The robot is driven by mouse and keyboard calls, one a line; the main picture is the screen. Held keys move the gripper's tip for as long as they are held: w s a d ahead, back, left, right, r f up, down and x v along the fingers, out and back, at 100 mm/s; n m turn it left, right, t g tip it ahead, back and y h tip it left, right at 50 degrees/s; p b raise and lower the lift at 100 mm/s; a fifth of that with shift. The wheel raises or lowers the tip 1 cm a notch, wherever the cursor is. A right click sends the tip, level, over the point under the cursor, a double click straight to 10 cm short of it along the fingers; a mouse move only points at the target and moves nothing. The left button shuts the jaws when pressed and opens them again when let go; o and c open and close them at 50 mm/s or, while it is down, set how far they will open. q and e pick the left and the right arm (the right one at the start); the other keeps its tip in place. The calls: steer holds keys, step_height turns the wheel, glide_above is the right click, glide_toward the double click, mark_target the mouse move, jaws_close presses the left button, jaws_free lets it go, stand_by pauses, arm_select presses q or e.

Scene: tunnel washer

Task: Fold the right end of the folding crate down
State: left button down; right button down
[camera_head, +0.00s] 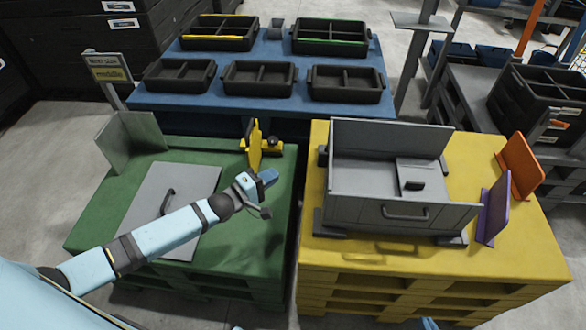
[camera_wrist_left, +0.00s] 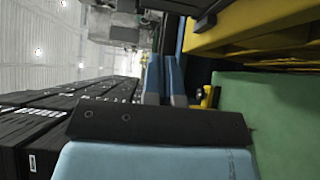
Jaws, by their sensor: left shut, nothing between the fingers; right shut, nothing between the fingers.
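The grey folding crate (camera_head: 365,206) stands on the yellow pallet. Its back wall is upright, and its front wall with a handle (camera_head: 405,212) stands up. At the right, a grey end panel (camera_head: 418,172) with a dark latch lies low inside the crate, apparently folded inward. My left gripper (camera_head: 268,177) is shut and empty above the green pallet's right side, left of the crate and clear of it. Its blue fingers also show in the left wrist view (camera_wrist_left: 165,80). Of my right gripper only a small blue part (camera_head: 429,324) shows at the bottom edge, in front of the yellow pallet.
An orange panel (camera_head: 520,167) and a purple panel (camera_head: 494,208) stand right of the crate. A grey board (camera_head: 190,187) lies on the green pallet (camera_head: 100,222). Black trays stand on the blue table (camera_head: 276,100).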

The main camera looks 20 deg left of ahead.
mark_target(324, 167)
arm_select(q)
steer(key=s+d+b+x, duration=0.1)
steer(key=d+x, duration=0.1)
steer(key=x, duration=0.9)
steer(key=shift+d, duration=0.4)
steer(key=shift+w, duration=0.1)
steer(key=shift+w+d+r+p, duration=0.2)
steer(key=shift+d+r+p, duration=0.2)
steer(key=shift+d, duration=0.3)
